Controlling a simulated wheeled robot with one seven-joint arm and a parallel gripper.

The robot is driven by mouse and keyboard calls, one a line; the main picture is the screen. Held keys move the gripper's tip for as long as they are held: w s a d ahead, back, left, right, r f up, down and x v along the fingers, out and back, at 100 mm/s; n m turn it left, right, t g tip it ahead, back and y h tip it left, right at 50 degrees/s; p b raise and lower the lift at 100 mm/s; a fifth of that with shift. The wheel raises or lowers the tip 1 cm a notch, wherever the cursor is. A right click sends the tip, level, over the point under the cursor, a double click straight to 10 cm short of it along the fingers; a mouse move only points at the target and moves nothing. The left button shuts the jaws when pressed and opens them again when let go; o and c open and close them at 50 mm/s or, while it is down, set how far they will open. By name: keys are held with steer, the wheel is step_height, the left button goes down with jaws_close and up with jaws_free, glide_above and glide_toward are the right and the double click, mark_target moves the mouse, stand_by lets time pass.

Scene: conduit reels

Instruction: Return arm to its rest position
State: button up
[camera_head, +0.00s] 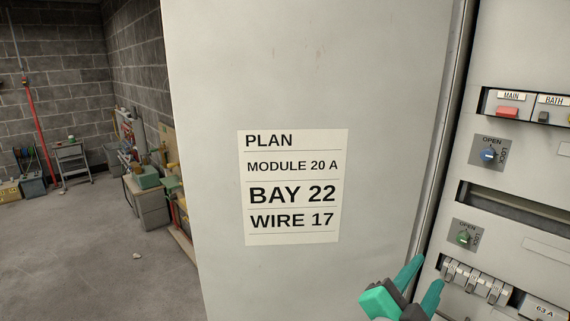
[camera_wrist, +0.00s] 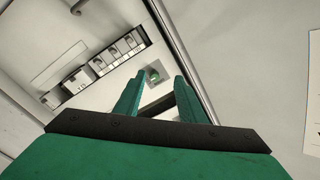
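My gripper (camera_head: 419,284) is at the bottom right of the head view, in front of the edge between a pale cabinet door and the cabinet's panel. It has teal fingers, which also show in the wrist view (camera_wrist: 158,88). The fingers stand apart with nothing between them, and I see nothing held. Beyond the fingertips in the wrist view is a green knob (camera_wrist: 153,75) on the panel. The rest of my arm is mostly out of view.
The door (camera_head: 370,80) carries a label (camera_head: 292,187) reading PLAN, MODULE 20 A, BAY 22, WIRE 17. The panel holds a blue knob (camera_head: 488,155), a red MAIN switch (camera_head: 508,112) and a row of breakers (camera_head: 475,281).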

steer(key=s+a+f+n+t+y, duration=0.1)
steer(key=s+a+f+n+y, duration=0.15)
steer(key=a+f+n, duration=0.45)
steer(key=s+a+f+n+t+y, duration=0.2)
steer(key=a+f+n+y, duration=0.1)
steer(key=f, duration=0.7)
steer(key=s+a+f+n+t+y, duration=0.1)
steer(key=s+a+f+n+y, duration=0.25)
steer(key=f, duration=0.55)
steer(key=s+a+f+n+y, duration=0.1)
steer(key=s+a+f, duration=0.2)
steer(key=s, duration=0.4)
steer(key=s+a+f+n+g+y, duration=0.1)
steer(key=s+a+f, duration=0.2)
steer(key=s+a, duration=0.3)
steer(key=s+a+f+n+y, duration=0.1)
steer(key=s+a+f+y, duration=0.1)
steer(key=s, duration=0.8)
steer(key=shift+a+f, duration=0.85)
steer(key=shift+a, duration=0.35)
steer(key=shift+s+a+r+n, duration=0.1)
steer(key=shift+s+n, duration=0.15)
steer(key=shift+s, duration=0.15)
steer(key=shift+c, duration=0.7)
steer(key=shift+w, duration=0.1)
